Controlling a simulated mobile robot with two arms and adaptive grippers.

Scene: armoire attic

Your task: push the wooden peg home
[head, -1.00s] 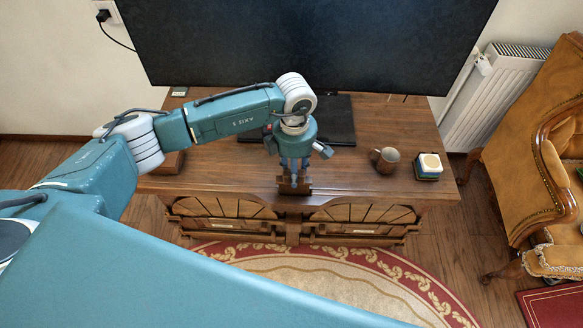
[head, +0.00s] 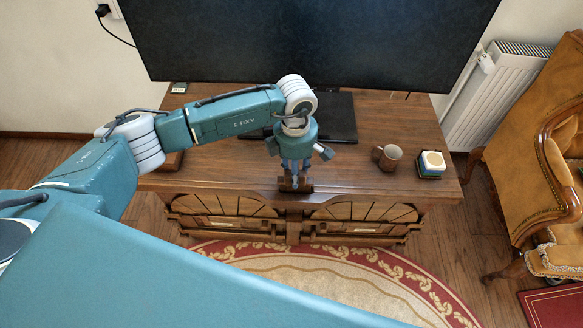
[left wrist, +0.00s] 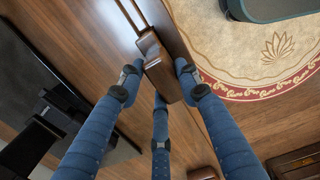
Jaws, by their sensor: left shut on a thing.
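A brown wooden block (left wrist: 163,75), which looks like the wooden peg, is between the fingers of my left gripper (left wrist: 157,82) in the left wrist view. Two blue fingers flank it and a third lies below it. It lies beside the long wooden edge of the cabinet. In the head view my left gripper (head: 293,172) points down at the cabinet's front edge, shut around a dark wooden piece (head: 305,187). My gripper partly hides the piece, and I cannot tell how deep it sits. My right gripper is not in view.
The wooden cabinet (head: 232,165) carries a large black screen (head: 310,40), a brown mug (head: 388,157) and a small stacked block (head: 431,164) to the right. A patterned rug (head: 330,268) lies in front. An orange armchair (head: 535,150) stands at the right.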

